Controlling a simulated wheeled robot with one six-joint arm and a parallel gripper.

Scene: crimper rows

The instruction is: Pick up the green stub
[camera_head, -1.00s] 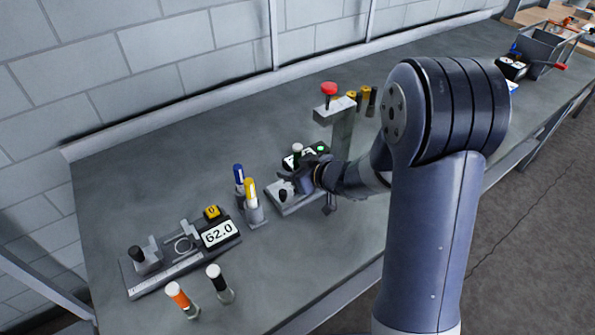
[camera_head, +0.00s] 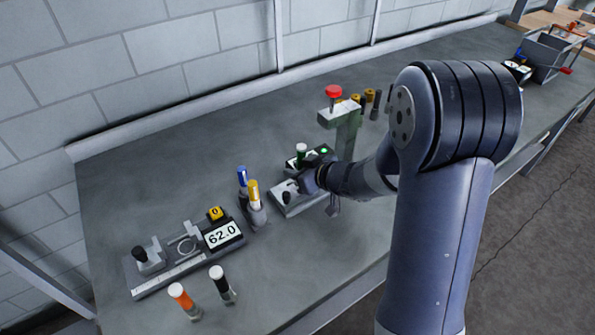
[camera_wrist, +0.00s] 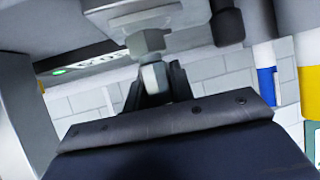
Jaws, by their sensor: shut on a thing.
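In the wrist view, which looks upside down, my dark fingers (camera_wrist: 152,88) close on a pale grey-green piece (camera_wrist: 153,78). Its far end meets or lies close to a grey fitting under the plate-like block; I cannot tell whether they touch. The stub's lower part is hidden by my gripper in the head view.
A post with a red knob (camera_head: 333,91) stands just behind my gripper, near a black box with a green light (camera_head: 324,151). Blue (camera_head: 242,177) and yellow (camera_head: 253,190) pieces stand left, beside a gauge reading 62.0 (camera_head: 222,234). Orange (camera_head: 180,295) and black (camera_head: 220,283) pieces stand in front.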

